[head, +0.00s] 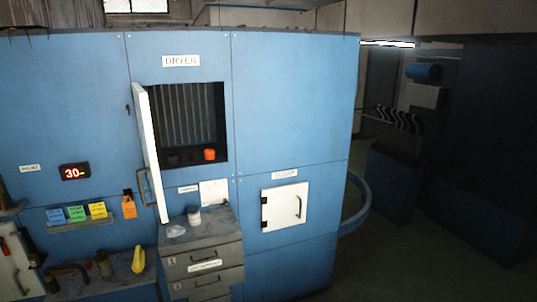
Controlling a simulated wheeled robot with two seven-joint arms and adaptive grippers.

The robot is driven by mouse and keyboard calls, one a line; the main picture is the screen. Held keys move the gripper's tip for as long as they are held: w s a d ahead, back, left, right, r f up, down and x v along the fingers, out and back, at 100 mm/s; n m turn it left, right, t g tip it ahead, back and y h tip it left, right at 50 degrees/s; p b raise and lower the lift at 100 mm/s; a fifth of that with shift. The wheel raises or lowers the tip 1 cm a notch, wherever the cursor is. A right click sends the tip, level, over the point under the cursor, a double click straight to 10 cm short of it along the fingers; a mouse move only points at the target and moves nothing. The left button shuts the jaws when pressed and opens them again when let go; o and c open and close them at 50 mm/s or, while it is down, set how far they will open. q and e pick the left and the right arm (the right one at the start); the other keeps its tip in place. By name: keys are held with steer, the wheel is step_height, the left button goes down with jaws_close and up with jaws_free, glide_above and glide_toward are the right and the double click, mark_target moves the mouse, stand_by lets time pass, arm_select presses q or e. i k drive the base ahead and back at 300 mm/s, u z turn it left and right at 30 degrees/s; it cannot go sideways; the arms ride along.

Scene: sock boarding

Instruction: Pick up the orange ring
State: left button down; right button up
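The orange ring (209,154) is a small, short orange round piece. It sits on the floor of the dark opening in the blue dryer (180,95), near the opening's right side. Dark round pieces (190,157) stand to its left and are hard to make out. The dryer's white door (152,155) stands open, hinged at the left of the opening, with its handle toward the lower left. Neither of my grippers shows in the head view.
A yellow object (138,260) and brownish items (103,263) lie on the lower left bench. Open floor lies right.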

mark_target(209, 153)
steer(key=z, duration=0.5)
steer(key=i, duration=3.4)
steer(key=u, duration=2.9)
